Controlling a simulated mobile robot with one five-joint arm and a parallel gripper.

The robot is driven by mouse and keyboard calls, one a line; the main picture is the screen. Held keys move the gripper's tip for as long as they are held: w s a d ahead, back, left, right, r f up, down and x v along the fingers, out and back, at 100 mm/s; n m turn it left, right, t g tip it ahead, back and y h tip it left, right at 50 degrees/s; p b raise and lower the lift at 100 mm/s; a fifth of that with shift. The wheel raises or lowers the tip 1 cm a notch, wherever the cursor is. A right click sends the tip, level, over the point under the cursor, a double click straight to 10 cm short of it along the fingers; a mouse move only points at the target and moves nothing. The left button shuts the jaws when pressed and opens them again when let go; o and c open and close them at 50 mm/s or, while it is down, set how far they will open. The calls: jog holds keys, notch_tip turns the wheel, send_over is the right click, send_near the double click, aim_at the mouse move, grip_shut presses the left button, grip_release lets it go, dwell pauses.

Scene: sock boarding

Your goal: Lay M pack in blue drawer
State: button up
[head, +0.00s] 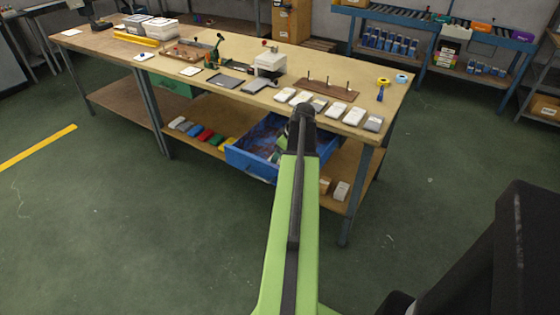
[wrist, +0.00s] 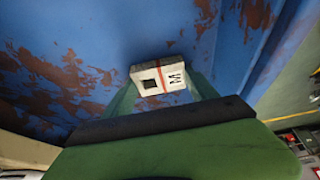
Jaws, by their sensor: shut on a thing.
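The M pack (wrist: 160,82) is a small white block with a red band, a dark square and a black letter M. It sits between the green fingers of my gripper (wrist: 163,93), which is shut on it. Behind the pack in the wrist view are the worn blue surfaces of the blue drawer (wrist: 110,25), with brown patches. In the head view the blue drawer (head: 248,162) stands pulled out under the workbench. I cannot tell whether the pack touches the drawer floor.
The workbench top (head: 230,97) carries several white packs (head: 354,116) near its right front edge, a brown pegged board (head: 328,88) and a white box (head: 270,64). Coloured bundles (head: 207,135) lie on the lower shelf left of the drawer. Green floor in front is clear.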

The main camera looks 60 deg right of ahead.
jog(key=shift+f, duration=0.1)
jog(key=o, duration=1.3)
jog(key=shift+o, duration=0.2)
jog(key=p+v, duration=1.1)
jog(key=v, duration=0.1)
jog(key=shift+r, duration=0.35)
